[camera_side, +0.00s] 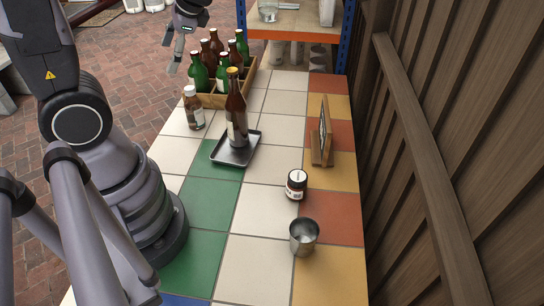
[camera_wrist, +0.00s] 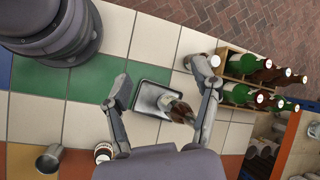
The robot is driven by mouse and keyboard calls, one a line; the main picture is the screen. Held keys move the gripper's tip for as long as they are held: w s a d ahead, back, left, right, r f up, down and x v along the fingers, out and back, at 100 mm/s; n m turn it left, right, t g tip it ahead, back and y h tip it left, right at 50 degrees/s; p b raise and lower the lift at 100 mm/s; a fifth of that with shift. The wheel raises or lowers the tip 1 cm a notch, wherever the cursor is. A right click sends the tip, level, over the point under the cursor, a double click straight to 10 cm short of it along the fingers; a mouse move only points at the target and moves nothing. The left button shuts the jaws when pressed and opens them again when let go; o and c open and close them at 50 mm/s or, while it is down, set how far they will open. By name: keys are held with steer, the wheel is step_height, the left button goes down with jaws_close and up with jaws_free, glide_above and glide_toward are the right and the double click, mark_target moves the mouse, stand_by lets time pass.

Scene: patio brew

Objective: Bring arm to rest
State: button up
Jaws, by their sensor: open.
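My gripper (camera_side: 181,62) is raised at the top left of the side view, left of the bottle crate. In the wrist view its two fingers (camera_wrist: 159,70) are spread apart with nothing held between them. A tall brown bottle (camera_side: 236,112) with a yellow cap stands upright on a dark metal tray (camera_side: 225,158) on the tiled table. In the wrist view the bottle (camera_wrist: 176,107) and tray (camera_wrist: 148,88) lie below the fingers, clear of them. The upper arm links are partly out of frame.
A wooden crate (camera_side: 213,101) holds several green and brown bottles. A wooden fence (camera_side: 450,150) borders the right; a shelf (camera_side: 290,25) stands behind.

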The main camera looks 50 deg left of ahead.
steer(key=s+d+r+n+t+h, duration=0.2)
steer(key=d+r+t+h, duration=0.3)
steer(key=d+r+t, duration=0.3)
steer(key=shift+s+r+n+t+h, duration=0.3)
steer(key=shift+s+r+t+h, duration=0.15)
steer(key=shift+s+t, duration=0.2)
